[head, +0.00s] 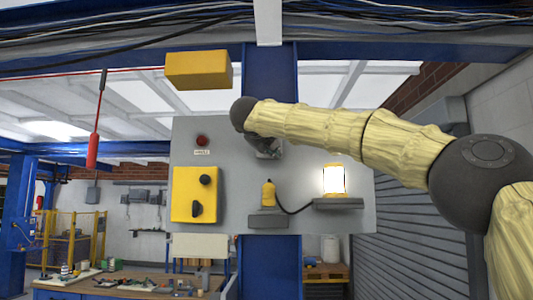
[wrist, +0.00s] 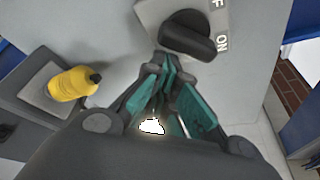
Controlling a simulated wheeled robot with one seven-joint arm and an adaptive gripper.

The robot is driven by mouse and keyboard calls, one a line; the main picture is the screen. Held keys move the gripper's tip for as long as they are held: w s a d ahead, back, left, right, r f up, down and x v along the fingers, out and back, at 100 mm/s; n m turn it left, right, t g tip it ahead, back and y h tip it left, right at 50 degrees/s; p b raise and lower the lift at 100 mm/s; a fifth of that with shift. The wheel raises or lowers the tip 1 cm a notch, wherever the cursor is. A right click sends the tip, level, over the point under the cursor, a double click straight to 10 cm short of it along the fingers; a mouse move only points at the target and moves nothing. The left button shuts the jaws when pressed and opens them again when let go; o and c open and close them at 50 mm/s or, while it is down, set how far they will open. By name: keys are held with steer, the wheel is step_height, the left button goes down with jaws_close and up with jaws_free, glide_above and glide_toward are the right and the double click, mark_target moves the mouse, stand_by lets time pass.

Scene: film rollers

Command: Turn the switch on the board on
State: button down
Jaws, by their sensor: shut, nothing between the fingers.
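The black rotary switch (wrist: 187,37) sits on a light grey plate at the top of the wrist view. The letters "ON" and an "F" are printed beside it. Its long handle slants down to the right, with its lower right end close to "ON". My gripper (wrist: 172,68) has its teal-padded fingers together and empty, just below the handle; I cannot tell whether they touch it. In the head view my gripper (head: 270,152) is in front of the grey board (head: 345,215) and hides most of the switch there.
A yellow box (head: 194,194) with black knobs and a red button (head: 202,140) are on the board's left. A yellow bottle-shaped object (head: 268,193) stands on a small ledge, cabled to a glowing lamp (head: 334,180). A yellow block (head: 198,70) is above the board.

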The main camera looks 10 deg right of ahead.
steer(key=shift+a, duration=0.2)
stand_by(0.6)
steer(key=d+f+b, duration=0.3)
steer(key=f+b, duration=0.1)
steer(key=r+b+v, duration=0.1)
steer(key=b+v, duration=0.1)
steer(key=v, duration=0.8)
steer(key=shift+s+r, duration=0.2)
steer(key=shift+s, duration=0.1)
steer(key=shift+d, duration=0.1)
